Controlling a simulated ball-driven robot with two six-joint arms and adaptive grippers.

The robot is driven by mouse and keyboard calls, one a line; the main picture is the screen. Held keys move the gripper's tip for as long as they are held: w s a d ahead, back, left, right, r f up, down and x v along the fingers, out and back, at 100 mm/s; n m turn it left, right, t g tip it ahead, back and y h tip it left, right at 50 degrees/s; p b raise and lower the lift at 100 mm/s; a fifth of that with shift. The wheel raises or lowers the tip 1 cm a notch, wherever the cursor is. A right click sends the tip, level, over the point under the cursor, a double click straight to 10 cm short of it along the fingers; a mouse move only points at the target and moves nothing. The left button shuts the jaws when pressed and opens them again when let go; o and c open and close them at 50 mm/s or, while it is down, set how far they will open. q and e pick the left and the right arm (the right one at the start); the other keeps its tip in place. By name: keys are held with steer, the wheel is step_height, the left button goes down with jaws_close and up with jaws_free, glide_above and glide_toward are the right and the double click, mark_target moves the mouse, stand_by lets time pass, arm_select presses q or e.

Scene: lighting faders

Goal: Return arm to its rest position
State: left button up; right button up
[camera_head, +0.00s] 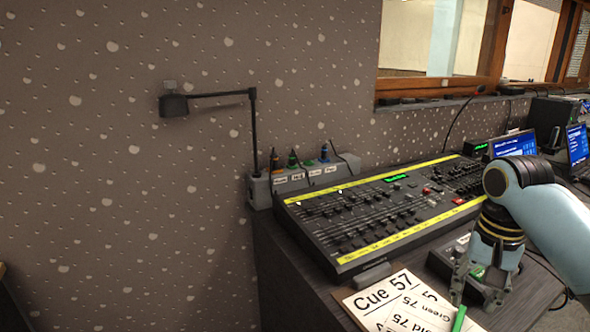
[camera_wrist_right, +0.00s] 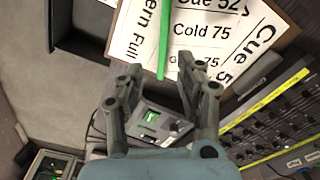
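My right arm (camera_head: 560,225) comes in from the right in the head view, bent down over the desk's right part. Its gripper (camera_head: 476,298) points down beside the cue papers. My left gripper is not in view.
A fader console (camera_head: 385,211) with yellow strips stands left of my right arm. A small grey box (camera_wrist_right: 155,123) with a green display sits below the gripper. A lamp (camera_head: 173,104) on a bent stand rises behind the console. Laptops (camera_head: 577,145) stand at the right.

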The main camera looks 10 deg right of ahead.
steer(key=s+a+r+n+t, duration=0.15)
steer(key=s+a+n, duration=0.25)
steer(key=s, duration=0.7)
steer(key=s+a+n+t, duration=0.2)
steer(key=s+a+n, duration=0.25)
steer(key=s, duration=0.75)
steer(key=s+d+f+g+b, duration=0.1)
steer(key=d+f, duration=0.1)
steer(key=f, duration=1.2)
steer(key=s+d+f+g+b, duration=0.1)
steer(key=f, duration=1.3)
steer(key=s+d+f+b, duration=0.1)
steer(key=s+f, duration=1.6)
steer(key=s, duration=0.1)
steer(key=shift+d+f+g+h, duration=0.2)
steer(key=shift+f+g+h, duration=0.15)
steer(key=shift+g, duration=0.1)
